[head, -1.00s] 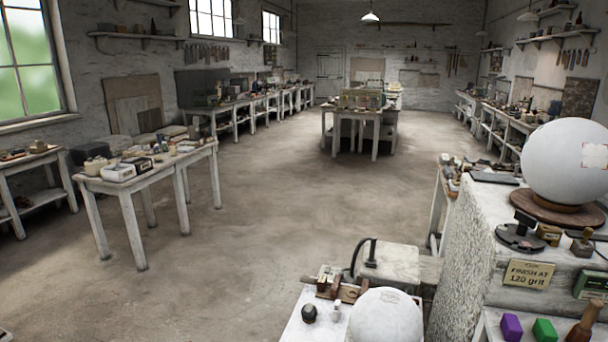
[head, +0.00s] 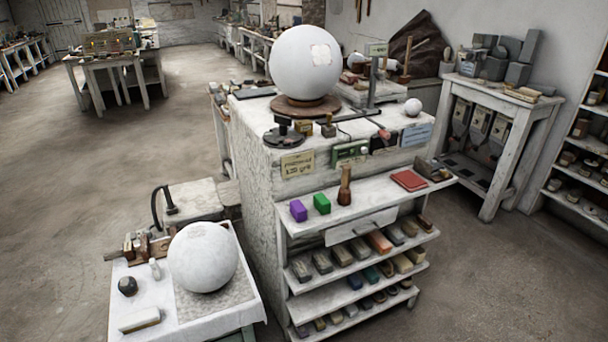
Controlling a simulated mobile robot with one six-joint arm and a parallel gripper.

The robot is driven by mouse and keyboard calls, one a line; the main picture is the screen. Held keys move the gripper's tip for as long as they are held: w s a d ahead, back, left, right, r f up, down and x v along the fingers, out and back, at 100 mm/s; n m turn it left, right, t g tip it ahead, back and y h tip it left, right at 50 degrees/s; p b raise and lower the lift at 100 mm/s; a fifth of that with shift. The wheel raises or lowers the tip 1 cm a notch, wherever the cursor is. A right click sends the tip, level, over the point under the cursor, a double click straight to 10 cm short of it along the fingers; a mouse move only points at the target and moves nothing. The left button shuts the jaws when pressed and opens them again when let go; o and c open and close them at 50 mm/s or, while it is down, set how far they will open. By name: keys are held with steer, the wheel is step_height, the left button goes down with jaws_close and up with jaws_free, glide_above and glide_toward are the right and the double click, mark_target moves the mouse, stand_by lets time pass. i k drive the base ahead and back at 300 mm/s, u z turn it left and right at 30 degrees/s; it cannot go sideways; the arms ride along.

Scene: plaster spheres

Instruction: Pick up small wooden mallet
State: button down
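A brown wooden piece (head: 345,186) with a narrow upright handle and a thicker base stands on the upper shelf of the white cabinet (head: 258,165) in the head view. It may be the small wooden mallet, but it is too small to tell for certain. My gripper is not in view.
A large white sphere (head: 305,62) stands on a round wooden base on the cabinet top. A red pad (head: 409,181) lies right of the wooden piece. Lower shelves hold several blocks. A low table (head: 195,325) with another sphere (head: 202,257) stands at front left. Floor is open at left and right.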

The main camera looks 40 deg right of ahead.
mark_target(344, 194)
steer(key=z, duration=4.3)
steer(key=i, duration=0.1)
steer(key=u, duration=2.85)
steer(key=i, duration=0.6)
steer(key=z, duration=0.15)
steer(key=k, duration=0.6)
steer(key=u, duration=0.05)
